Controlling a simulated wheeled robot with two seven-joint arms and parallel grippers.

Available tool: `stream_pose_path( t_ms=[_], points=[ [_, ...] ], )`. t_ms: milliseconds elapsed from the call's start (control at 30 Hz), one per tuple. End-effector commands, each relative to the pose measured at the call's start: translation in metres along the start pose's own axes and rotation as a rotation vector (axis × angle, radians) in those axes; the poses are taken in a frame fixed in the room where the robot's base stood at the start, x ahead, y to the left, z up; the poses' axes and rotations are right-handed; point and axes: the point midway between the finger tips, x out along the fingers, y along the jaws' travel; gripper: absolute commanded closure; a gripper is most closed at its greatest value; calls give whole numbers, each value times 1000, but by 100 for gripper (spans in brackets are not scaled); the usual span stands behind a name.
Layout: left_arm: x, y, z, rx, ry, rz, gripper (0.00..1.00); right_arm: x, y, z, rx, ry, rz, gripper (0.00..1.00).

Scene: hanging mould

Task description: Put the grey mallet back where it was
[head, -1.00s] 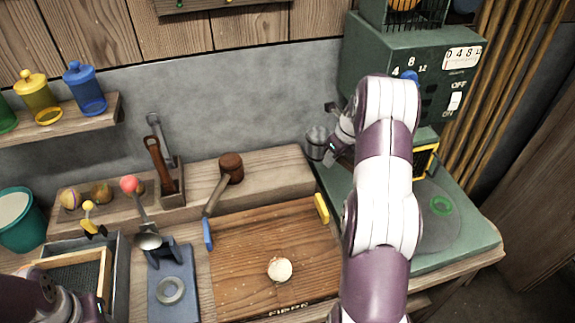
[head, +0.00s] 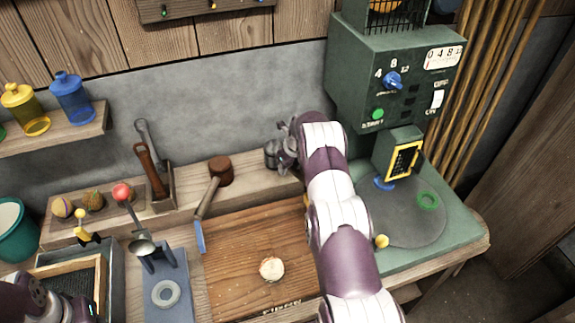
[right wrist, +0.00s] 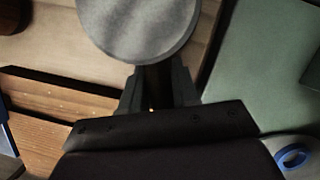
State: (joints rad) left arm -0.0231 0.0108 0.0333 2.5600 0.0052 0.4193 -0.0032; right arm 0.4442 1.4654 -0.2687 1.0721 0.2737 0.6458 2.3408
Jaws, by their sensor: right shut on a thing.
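The grey mallet is in my right gripper (head: 287,150). Its grey cylindrical head (head: 271,154) shows left of the fingers in the head view, at the back right end of the wooden ledge. In the right wrist view the round grey head face (right wrist: 140,22) fills the top middle, and the fingers (right wrist: 155,95) are shut on the dark handle below it. Whether the head touches the ledge or hangs above it, I cannot tell. Only part of my left arm shows at the lower left; its fingers are out of sight.
A brown mallet (head: 221,171) lies on the wooden ledge (head: 255,180) to the left. In front is a wooden board (head: 240,240) with a pale round lump (head: 272,269). The green machine (head: 390,75) stands close on the right. The ledge between brown mallet and grey mallet is clear.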

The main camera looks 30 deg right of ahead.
Motion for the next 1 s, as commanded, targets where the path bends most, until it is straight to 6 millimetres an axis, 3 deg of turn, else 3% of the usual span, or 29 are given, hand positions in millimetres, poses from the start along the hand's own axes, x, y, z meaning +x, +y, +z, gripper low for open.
stream_pose_path(
  t_ms=[200, 233, 300, 667, 767, 1000],
  points=[
    [5, 0, 1, 0, 0, 0, 57, 4, 0, -1, 0, -1, -1, 100],
    [4, 0, 1, 0, 0, 0, 57, 4, 0, -2, 0, 1, 1, 64],
    [3, 0, 0, 0, 0, 0, 57, 3, 0, -1, 0, 1, 1, 45],
    [-1, 0, 0, 0, 0, 0, 57, -4, 0, 0, 0, 0, 0, 45],
    [1, 0, 0, 0, 0, 0, 57, -20, 0, 0, 0, 0, 0, 45],
    [7, 0, 1, 0, 0, 0, 57, -79, -1, 0, -1, -2, -1, 45]
  ],
)
